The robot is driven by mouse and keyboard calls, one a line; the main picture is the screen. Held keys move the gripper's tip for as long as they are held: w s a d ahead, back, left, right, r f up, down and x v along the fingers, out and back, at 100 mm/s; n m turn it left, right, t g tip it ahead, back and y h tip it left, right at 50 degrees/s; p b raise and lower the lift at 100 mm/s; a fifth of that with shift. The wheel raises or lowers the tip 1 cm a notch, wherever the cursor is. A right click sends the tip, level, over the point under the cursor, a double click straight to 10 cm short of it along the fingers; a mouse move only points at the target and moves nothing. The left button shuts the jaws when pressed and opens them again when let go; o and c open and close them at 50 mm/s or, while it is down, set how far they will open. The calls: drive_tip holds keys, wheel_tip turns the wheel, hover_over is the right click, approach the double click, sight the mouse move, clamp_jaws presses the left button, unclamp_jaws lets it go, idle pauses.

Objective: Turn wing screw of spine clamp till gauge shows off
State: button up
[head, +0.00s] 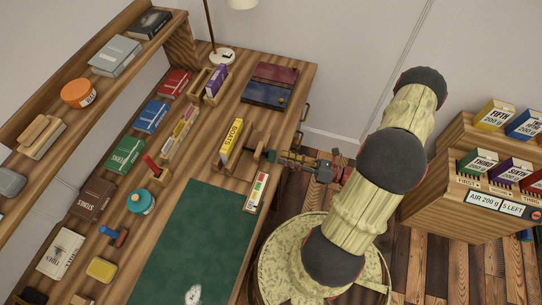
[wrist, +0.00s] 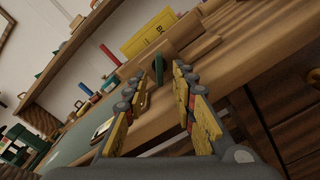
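The spine clamp (head: 223,158) is a wooden block holding a yellow book (head: 231,138) upright near the desk's right edge. Its wing screw (head: 257,154) is dark green and points right, toward my gripper (head: 278,157). In the wrist view the green wing (wrist: 159,69) stands ahead, between the lines of my fingertips, with the clamp and yellow book (wrist: 146,36) behind it. My gripper (wrist: 158,92) is open, with a wide empty gap between its yellow-and-grey fingers. The gauge (head: 257,191) is a pale strip with coloured bands on the desk; its reading is too small to tell.
A green mat (head: 190,240) covers the desk front. Books, a teal round container (head: 141,201) and a red-handled tool (head: 152,166) lie to the left. A lamp (head: 222,57) stands at the back. A wooden cabinet with boxes (head: 450,215) stands at right.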

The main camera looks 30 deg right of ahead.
sight(271, 157)
drive_tip(key=shift+b+x, duration=0.45)
drive_tip(key=shift+x, duration=2.65)
drive_tip(key=shift+c, duration=0.6)
clamp_jaws()
